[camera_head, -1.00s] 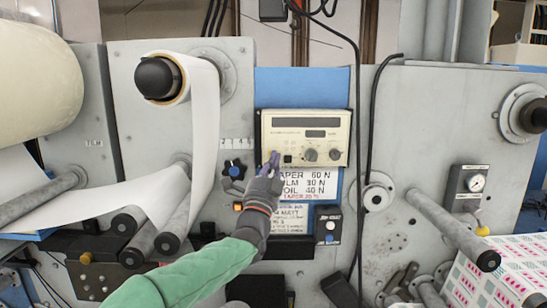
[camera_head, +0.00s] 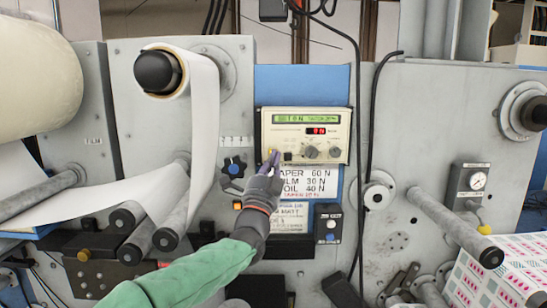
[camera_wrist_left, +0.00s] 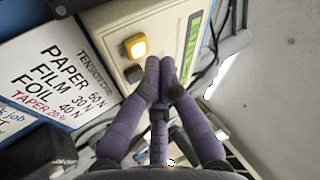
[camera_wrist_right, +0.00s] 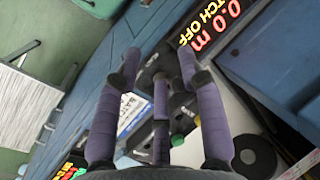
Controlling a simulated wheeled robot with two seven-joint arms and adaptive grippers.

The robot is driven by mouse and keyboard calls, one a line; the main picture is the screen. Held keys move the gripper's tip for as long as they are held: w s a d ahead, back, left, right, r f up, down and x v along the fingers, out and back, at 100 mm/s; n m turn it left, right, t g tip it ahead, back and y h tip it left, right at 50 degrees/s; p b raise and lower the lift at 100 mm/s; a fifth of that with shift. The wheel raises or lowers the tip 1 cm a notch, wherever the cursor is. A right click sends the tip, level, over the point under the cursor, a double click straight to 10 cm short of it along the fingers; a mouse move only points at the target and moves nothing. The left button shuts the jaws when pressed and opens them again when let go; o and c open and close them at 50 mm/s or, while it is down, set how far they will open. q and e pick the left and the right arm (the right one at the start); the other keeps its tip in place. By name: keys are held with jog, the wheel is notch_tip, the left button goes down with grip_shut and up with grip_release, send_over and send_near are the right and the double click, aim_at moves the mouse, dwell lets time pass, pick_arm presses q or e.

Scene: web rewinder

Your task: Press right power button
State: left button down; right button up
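The cream control unit (camera_head: 340,117) is mounted on the machine's grey front. Its green display (camera_head: 306,119) and red digits (camera_head: 316,131) are lit. A square button glows yellow at its lower left; it shows clearly as the lit button (camera_wrist_left: 135,46) in the left wrist view, with a dark square below it. My left gripper (camera_head: 272,158) is shut and empty, its fingertips (camera_wrist_left: 160,65) together at the lower left of the unit, beside the lit button. I cannot tell whether they touch the panel. My right gripper (camera_wrist_right: 159,57) is open and empty, outside the head view.
A tension sign (camera_head: 312,182) hangs below the unit. Nearby are a blue-centred knob (camera_head: 234,167), a small black switch box (camera_head: 328,224) and hanging cables. Rollers and a white web are at left; a roller (camera_head: 455,228) and gauge (camera_head: 478,180) are at right.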

pick_arm(q)
jog(key=shift+s+b, duration=1.95)
jog(key=shift+s, duration=1)
